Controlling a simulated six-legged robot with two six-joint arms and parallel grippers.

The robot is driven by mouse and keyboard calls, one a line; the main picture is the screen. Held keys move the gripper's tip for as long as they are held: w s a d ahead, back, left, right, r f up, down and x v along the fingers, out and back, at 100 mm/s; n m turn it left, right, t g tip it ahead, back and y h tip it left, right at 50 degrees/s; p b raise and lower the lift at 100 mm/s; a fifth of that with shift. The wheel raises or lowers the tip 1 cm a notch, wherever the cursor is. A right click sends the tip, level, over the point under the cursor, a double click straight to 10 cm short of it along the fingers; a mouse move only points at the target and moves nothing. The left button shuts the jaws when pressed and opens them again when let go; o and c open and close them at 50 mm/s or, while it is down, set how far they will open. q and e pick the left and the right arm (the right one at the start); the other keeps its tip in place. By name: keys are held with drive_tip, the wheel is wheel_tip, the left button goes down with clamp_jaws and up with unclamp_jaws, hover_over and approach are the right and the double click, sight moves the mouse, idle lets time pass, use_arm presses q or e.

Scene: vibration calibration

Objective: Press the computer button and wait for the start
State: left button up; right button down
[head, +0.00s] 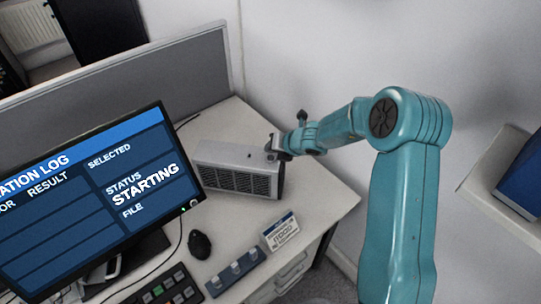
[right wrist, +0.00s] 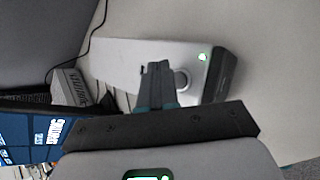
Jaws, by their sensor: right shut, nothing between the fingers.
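The computer (head: 222,155) is a silver-grey box with a dark slotted front, lying on the desk. My right gripper (head: 273,149) is at the right end of its top, with its fingers shut and empty. In the right wrist view the computer (right wrist: 118,57) lies under the shut fingers (right wrist: 159,68). A round button (right wrist: 183,80) shows just beside the fingers, and a green light (right wrist: 202,57) glows near it. I cannot tell whether the fingers touch the button. The monitor (head: 60,215) reads "STATUS STARTING". My left gripper is not in view.
A black mouse (head: 199,244), a keypad (head: 165,291), a blue block with several slots (head: 236,272) and a small sign (head: 281,231) stand on the desk (head: 325,200). A grey partition (head: 180,75) runs behind. Desk space right of the computer is clear.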

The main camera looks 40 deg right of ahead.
sight(273, 158)
wheel_tip(273, 158, up, 4)
drive_tip(key=p, duration=0.2)
drive_tip(key=shift+s+f+p, duration=0.15)
drive_tip(key=shift+f+p, duration=0.05)
drive_tip(key=shift+p, duration=0.1)
drive_tip(key=shift+r+p, duration=0.5)
drive_tip(key=shift+p, duration=0.05)
drive_tip(key=shift+f, duration=0.1)
